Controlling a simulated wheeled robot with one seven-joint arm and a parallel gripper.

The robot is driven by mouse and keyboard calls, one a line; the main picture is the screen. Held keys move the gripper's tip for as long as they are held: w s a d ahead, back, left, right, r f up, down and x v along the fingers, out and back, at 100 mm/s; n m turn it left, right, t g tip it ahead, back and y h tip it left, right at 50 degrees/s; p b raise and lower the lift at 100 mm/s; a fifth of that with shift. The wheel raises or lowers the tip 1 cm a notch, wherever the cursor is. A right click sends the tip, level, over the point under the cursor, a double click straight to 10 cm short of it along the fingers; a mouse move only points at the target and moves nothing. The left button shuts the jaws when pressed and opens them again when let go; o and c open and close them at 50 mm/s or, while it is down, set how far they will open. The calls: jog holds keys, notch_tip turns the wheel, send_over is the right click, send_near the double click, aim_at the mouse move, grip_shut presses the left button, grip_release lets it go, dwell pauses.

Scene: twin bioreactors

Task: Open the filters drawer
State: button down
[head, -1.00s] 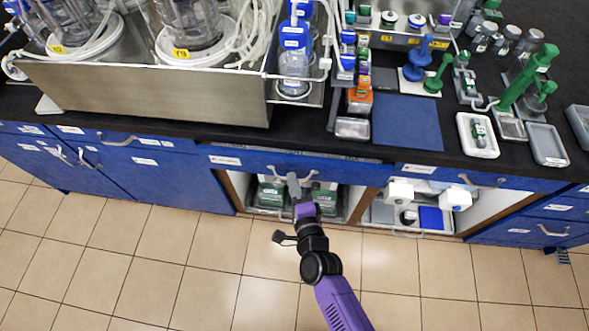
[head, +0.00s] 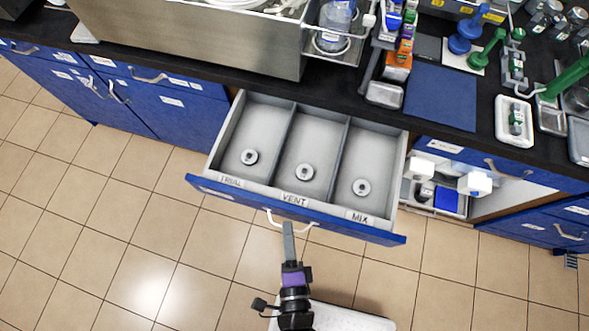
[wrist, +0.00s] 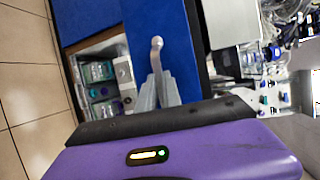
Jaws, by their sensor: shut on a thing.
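The filters drawer (head: 240,191) is pulled well out from the bench in the head view. It has three grey compartments labelled TRIAL, VENT and MIX, each with one small round white part in it. My gripper (head: 288,228) is at the middle of the drawer's blue front, shut on the white bar handle (head: 273,219). In the wrist view the fingers of my gripper (wrist: 158,88) close around the handle (wrist: 156,52), against the blue front. The fingertips' exact contact is small in the head view.
The black bench top (head: 330,88) above holds a steel tub (head: 200,38), a blue mat (head: 440,96) and small bottles. An open shelf bay with white devices (head: 474,184) lies right of the drawer. Tiled floor (head: 150,235) in front is clear.

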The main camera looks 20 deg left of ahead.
jog(key=shift+s, duration=2)
jog(key=c, duration=1.5)
grip_release()
jog(key=shift+c, duration=0.2)
jog(key=b+v, duration=0.1)
jog(key=v, duration=0.6)
jog(key=shift+s+b, duration=0.35)
jog(key=shift+b, duration=0.05)
